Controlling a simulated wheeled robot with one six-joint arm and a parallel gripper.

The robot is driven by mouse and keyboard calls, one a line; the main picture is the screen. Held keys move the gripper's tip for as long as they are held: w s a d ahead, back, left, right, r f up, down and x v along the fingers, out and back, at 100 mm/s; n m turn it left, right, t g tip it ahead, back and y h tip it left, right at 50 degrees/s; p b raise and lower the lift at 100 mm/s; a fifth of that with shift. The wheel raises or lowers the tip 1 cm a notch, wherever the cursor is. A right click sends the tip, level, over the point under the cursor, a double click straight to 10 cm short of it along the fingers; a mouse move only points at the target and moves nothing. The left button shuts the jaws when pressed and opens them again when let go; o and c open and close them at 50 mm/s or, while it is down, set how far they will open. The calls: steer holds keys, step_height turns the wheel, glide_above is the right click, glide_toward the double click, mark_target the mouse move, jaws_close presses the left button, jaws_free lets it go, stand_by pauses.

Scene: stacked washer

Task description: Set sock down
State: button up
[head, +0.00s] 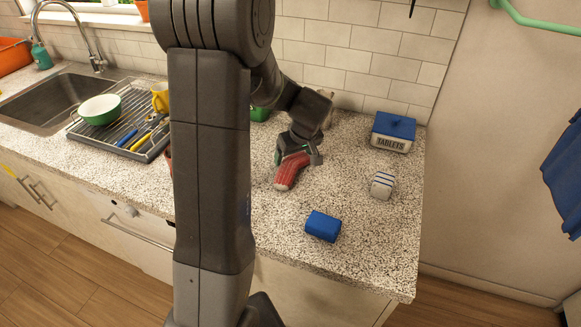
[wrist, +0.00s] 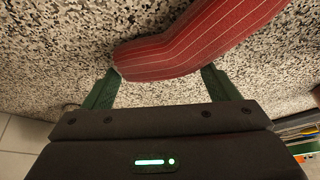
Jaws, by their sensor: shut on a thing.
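The red sock (head: 290,172) with thin pale stripes is at my gripper (head: 298,158), at the speckled countertop (head: 345,250). In the wrist view the sock (wrist: 195,42) lies across and between the green fingers of my gripper (wrist: 160,85), which is shut on it. The sock is on or just above the counter; I cannot tell whether it fully rests there. Part of the sock's upper end is hidden by the gripper in the head view.
A blue box (head: 323,226), a white striped item (head: 382,186) and a blue-lidded tablets box (head: 393,131) stand to the right. A dish rack (head: 105,135) with a green bowl (head: 99,109) and the sink (head: 48,103) are left.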

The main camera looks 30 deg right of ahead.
steer(key=shift+r, duration=0.65)
jaws_close()
step_height(320, 180, up, 9)
steer(key=shift+f+b, duration=0.15)
steer(key=shift+b, duration=0.25)
steer(key=o, duration=0.5)
jaws_free()
